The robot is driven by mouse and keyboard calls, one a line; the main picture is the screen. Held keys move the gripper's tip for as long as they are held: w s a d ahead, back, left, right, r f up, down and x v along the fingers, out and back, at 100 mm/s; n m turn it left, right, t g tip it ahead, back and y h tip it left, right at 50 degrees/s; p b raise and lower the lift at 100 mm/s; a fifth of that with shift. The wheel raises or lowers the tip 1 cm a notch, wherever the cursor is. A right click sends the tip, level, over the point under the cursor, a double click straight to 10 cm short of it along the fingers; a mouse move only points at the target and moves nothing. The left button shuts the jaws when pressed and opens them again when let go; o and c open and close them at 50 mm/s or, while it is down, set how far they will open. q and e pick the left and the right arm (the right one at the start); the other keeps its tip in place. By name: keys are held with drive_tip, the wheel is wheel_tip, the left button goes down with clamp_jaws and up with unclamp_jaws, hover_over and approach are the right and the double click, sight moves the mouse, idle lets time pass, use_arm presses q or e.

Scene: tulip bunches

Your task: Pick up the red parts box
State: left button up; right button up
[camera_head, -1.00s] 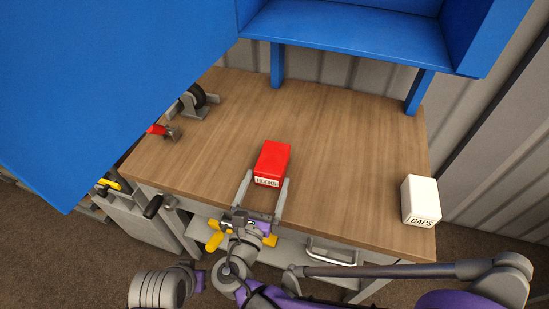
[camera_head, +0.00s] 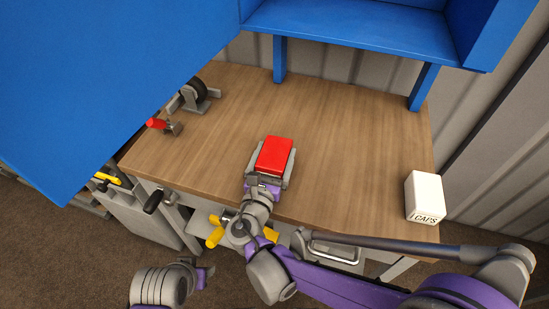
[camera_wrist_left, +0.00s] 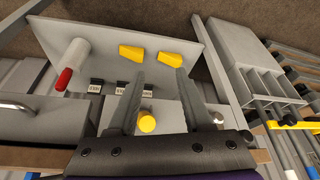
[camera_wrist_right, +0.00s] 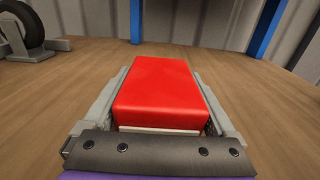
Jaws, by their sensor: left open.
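The red parts box (camera_head: 274,155) stands on the wooden workbench, near its front middle. My right gripper (camera_head: 271,163) reaches in from the front with one finger on each side of it. In the right wrist view the box (camera_wrist_right: 160,90) fills the space between the fingers; whether both pads press on it cannot be told. The gripper hides the box's front label. My left gripper (camera_wrist_left: 160,95) is open and empty; its wrist view shows a grey panel with yellow parts below the bench. In the head view only a part of my left arm shows, low at the left.
A white box labelled CAPS (camera_head: 424,197) stands at the bench's right end. A wheeled grinder (camera_head: 194,95) and a red-handled clamp (camera_head: 160,125) are at the left. A blue cabinet (camera_head: 345,30) overhangs the back. The bench top (camera_head: 345,150) between the boxes is clear.

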drive_tip(key=c, duration=1.2)
